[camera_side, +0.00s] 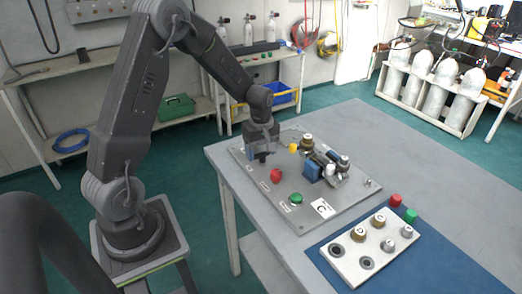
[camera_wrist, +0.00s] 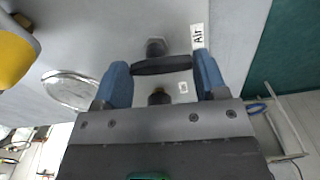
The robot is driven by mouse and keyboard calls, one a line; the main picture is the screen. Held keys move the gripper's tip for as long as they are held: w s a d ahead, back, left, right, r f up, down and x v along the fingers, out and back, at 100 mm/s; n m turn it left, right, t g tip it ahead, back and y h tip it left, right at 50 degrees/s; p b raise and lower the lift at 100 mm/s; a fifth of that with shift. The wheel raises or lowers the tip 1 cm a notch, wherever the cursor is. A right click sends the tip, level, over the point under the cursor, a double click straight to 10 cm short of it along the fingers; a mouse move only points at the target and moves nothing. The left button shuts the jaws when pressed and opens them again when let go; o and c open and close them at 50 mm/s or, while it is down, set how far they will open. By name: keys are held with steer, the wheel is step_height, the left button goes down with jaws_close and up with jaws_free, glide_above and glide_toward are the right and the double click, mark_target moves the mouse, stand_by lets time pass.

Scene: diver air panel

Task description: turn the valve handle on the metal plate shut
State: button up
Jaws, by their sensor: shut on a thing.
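The metal plate (camera_side: 252,178) lies on the grey table. In the wrist view the black valve handle (camera_wrist: 162,65) is a bar across the gap between the blue fingers of my gripper (camera_wrist: 162,82), with one finger at each end. A grey metal fitting (camera_wrist: 156,47) shows just beyond the handle, and an "Air" label (camera_wrist: 198,36) is beside it. In the side view my gripper (camera_side: 262,154) points down at the plate's far left corner, shut on the handle. The handle is mostly hidden there.
On the plate are a red knob (camera_side: 276,175), a green button (camera_side: 296,198), a yellow knob (camera_side: 293,148), a brass fitting (camera_side: 307,142) and a blue block (camera_side: 312,171). A white fitting block (camera_side: 347,262) sits on a blue mat (camera_side: 430,268).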

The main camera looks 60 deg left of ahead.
steer(key=shift+m, duration=0.4)
steer(key=m, duration=0.3)
steer(key=shift+a+m, duration=0.15)
steer(key=shift+m, duration=0.15)
steer(key=m, duration=0.4)
steer(key=shift+w+m, duration=0.1)
steer(key=shift+m, duration=0.2)
steer(key=m, duration=0.4)
steer(key=shift+w+a, duration=0.1)
steer(key=shift+m, duration=1.9)
steer(key=shift+w, duration=0.1)
steer(key=o, duration=0.9)
steer(key=shift+o, duration=0.2)
steer(key=shift+r, duration=0.1)
